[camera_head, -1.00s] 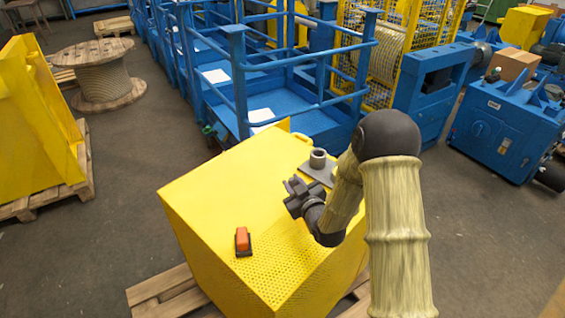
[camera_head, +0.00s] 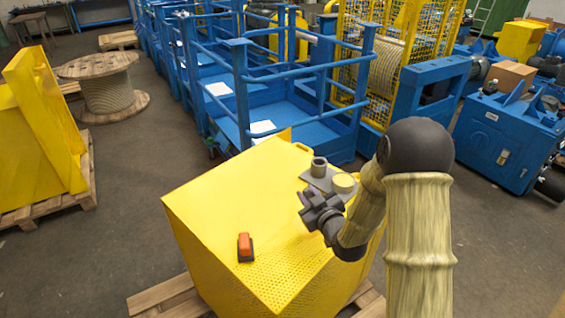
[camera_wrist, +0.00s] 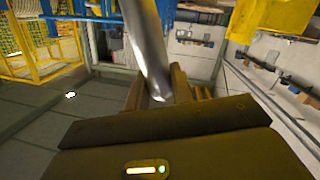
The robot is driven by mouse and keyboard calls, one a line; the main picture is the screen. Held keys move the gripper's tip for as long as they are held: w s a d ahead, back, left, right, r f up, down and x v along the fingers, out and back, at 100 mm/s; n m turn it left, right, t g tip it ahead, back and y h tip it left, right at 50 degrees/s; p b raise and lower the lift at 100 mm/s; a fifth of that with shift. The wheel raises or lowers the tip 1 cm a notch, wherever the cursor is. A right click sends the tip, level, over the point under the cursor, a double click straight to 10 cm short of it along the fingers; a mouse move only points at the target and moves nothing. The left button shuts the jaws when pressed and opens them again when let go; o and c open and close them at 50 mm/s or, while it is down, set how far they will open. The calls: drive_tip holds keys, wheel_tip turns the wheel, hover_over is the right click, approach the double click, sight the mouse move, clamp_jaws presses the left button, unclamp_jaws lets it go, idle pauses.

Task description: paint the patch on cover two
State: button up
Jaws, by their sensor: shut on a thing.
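A large yellow cover (camera_head: 240,200) with a perforated area stands on a wooden pallet in the head view. My gripper (camera_head: 318,207) is over its right part, beside a grey tray. In the wrist view my gripper (camera_wrist: 157,92) is shut on a silver rod-like thing (camera_wrist: 148,40), whose far end leaves the frame. In the head view this thing cannot be made out. The tray (camera_head: 312,180) carries a dark grey cup (camera_head: 319,166) and a yellow round tin (camera_head: 344,183). I cannot make out a distinct patch or any cover number.
An orange block with a dark base (camera_head: 245,247) lies on the cover's near left part. Blue railed platforms (camera_head: 290,125) stand close behind the cover. Another yellow piece (camera_head: 35,130) stands on a pallet at left, near a wooden cable reel (camera_head: 105,85). Floor between is clear.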

sight(309, 188)
wheel_tip(309, 188, up, 4)
drive_tip(key=shift+w+d+f+p, duration=0.15)
drive_tip(key=shift+f+p, duration=0.1)
drive_tip(key=shift+p, duration=0.5)
drive_tip(key=shift+d+r, duration=0.1)
drive_tip(key=shift+r, duration=0.15)
drive_tip(key=shift+s+r+p, duration=0.2)
drive_tip(key=shift+r+p, duration=0.1)
drive_tip(key=shift+r, duration=0.1)
drive_tip(key=shift+a, duration=0.2)
drive_tip(key=shift+d, duration=0.1)
drive_tip(key=shift+w, duration=0.1)
